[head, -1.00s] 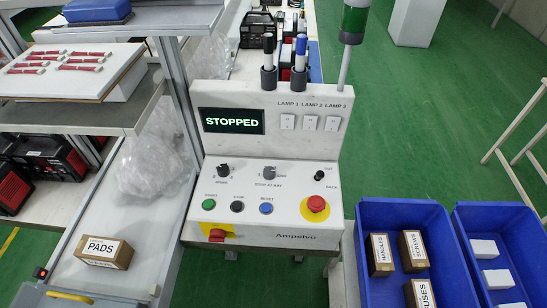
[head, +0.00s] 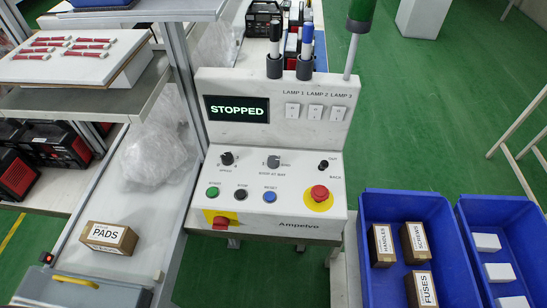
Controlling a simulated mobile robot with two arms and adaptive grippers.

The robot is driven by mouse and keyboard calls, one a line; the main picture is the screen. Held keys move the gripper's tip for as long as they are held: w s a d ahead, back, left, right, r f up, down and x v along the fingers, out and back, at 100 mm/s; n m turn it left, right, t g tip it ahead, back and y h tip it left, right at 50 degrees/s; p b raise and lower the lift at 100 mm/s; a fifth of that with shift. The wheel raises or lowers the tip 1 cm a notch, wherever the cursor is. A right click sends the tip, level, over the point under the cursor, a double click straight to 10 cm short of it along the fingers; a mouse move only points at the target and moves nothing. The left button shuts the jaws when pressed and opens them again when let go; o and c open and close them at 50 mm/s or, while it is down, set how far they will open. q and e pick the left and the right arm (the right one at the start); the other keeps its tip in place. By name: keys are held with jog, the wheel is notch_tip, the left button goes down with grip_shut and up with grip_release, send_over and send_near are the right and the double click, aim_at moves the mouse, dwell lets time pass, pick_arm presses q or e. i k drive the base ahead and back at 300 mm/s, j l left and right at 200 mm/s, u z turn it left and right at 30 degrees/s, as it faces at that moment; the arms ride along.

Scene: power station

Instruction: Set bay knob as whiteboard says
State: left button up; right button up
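The white control console (head: 260,172) stands in the middle of the head view. Its bay knob (head: 274,161), a dark and grey dial labelled like "STOP AT BAY", sits at the panel's upper middle; its exact setting is too small to read. A black knob (head: 227,158) is to its left and a small black switch (head: 323,164) to its right. The display (head: 237,109) reads "STOPPED". Green, black and blue buttons and a red emergency stop (head: 319,192) sit below. No whiteboard with writing is seen. Neither gripper is in view.
Two blue bins (head: 418,208) with boxes and white blocks stand at the right. A PADS box (head: 108,237) lies on the left bench. Two markers stand in holders on the console top. A metal post (head: 186,85) rises left of the console. Green floor is open at the upper right.

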aim_at(272, 162)
jog(key=k+j+z, duration=0.3)
jog(key=z, duration=0.15)
jog(key=k+j+z, duration=0.15)
jog(key=k+z, duration=0.3)
jog(key=i, duration=0.1)
